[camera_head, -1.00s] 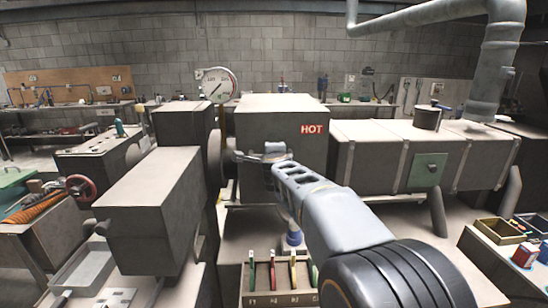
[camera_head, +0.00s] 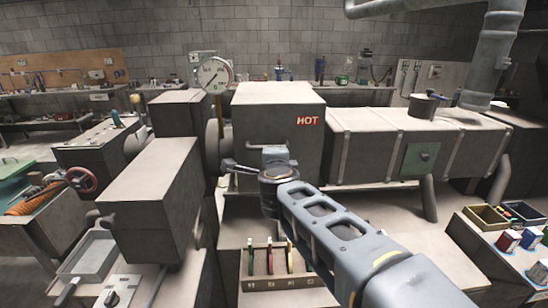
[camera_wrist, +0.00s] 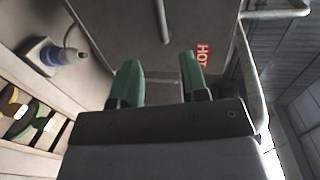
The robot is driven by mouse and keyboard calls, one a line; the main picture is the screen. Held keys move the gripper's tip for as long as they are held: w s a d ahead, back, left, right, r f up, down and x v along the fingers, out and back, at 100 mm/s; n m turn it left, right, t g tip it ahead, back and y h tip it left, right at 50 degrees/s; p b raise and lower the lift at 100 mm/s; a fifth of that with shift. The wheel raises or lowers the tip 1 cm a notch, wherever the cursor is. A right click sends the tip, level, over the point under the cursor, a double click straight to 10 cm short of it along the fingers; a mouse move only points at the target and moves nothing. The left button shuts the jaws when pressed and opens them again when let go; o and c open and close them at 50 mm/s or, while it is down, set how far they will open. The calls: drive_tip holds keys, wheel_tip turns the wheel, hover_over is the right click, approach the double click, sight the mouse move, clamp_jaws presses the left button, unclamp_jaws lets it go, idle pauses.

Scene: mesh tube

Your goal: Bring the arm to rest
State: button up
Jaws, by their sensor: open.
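My arm (camera_head: 335,225) reaches from the lower right toward the grey box with the red HOT label (camera_head: 307,121). My gripper (camera_wrist: 160,75) shows in the wrist view with its two green fingers apart and nothing between them. Beyond the fingers is the face of the grey box (camera_wrist: 150,25), with the HOT label (camera_wrist: 203,55) right of them. In the head view my wrist is in front of the box, and its fingertips are hard to make out.
A slotted rack (camera_head: 280,280) with coloured tags stands below my arm. A round gauge (camera_head: 215,76) is at the box's upper left. A long duct (camera_head: 400,145) runs right. A red handwheel (camera_head: 82,179) is at left.

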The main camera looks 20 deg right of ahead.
drive_tip(key=shift+s, duration=0.15)
idle(0.4)
drive_tip(key=s+a+f+n+g+y, duration=0.2)
drive_tip(key=a+f+n+y, duration=0.55)
drive_tip(key=a+n, duration=0.4)
drive_tip(key=s+d+f+n+g+h, duration=0.2)
drive_tip(key=s+d+f+n+g, duration=0.2)
drive_tip(key=s+f+n+g, duration=0.5)
drive_tip(key=s+f+n, duration=0.1)
drive_tip(key=s+f, duration=0.1)
drive_tip(key=s, duration=0.2)
drive_tip(key=shift+s+f+n, duration=0.15)
drive_tip(key=shift+f+n, duration=0.2)
drive_tip(key=shift+f, duration=0.05)
drive_tip(key=shift+d, duration=0.1)
